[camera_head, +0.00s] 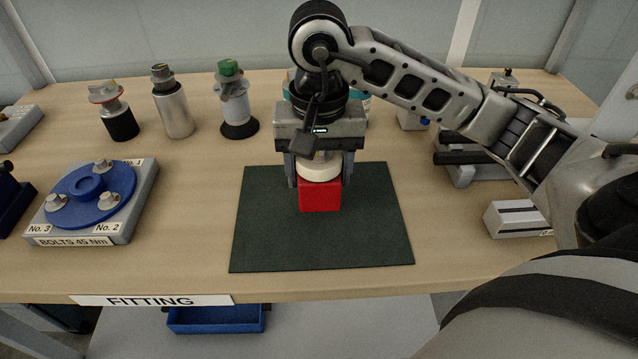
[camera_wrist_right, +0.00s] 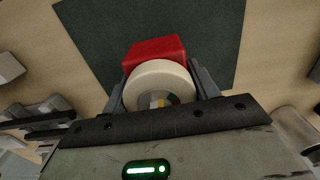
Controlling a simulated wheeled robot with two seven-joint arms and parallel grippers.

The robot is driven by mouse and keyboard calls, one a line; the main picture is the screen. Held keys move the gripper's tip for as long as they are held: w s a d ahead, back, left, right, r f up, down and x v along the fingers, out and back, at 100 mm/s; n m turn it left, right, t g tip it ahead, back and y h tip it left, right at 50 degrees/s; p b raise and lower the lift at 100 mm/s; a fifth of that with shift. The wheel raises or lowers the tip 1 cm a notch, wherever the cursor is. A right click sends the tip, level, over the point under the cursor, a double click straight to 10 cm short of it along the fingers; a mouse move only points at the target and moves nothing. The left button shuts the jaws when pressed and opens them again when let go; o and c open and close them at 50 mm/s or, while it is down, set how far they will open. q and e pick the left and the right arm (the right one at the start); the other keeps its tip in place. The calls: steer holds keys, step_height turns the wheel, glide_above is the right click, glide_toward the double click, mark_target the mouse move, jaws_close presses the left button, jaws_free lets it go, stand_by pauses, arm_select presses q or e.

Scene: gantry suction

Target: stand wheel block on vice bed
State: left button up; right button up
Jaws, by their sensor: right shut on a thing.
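The wheel block is a red block (camera_head: 320,196) with a cream round wheel (camera_head: 321,169) at its upper end. My right gripper (camera_head: 320,178) is shut on it, pointing down over the dark green mat (camera_head: 270,235). In the right wrist view the cream wheel (camera_wrist_right: 160,82) sits between the two fingers, with the red block (camera_wrist_right: 154,52) beyond it. I cannot tell whether the block touches the mat. The vice appears to be the grey fixture with dark bars (camera_head: 462,172) at the right, partly hidden behind my right arm. My left gripper is not in view.
A grey slotted block (camera_head: 516,218) lies right of the mat. A blue round bolt fixture (camera_head: 90,193) stands at the left. Several tool holders, such as a silver one (camera_head: 174,112), stand along the back. The mat's front part is clear, above the table's front edge.

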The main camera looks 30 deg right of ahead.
mark_target(319, 186)
steer(key=shift+w+d+f+p, duration=0.15)
steer(key=shift+f+p, duration=0.15)
steer(key=shift+f, duration=1.4)
steer(key=shift+f, duration=0.2)
steer(key=o, duration=1.6)
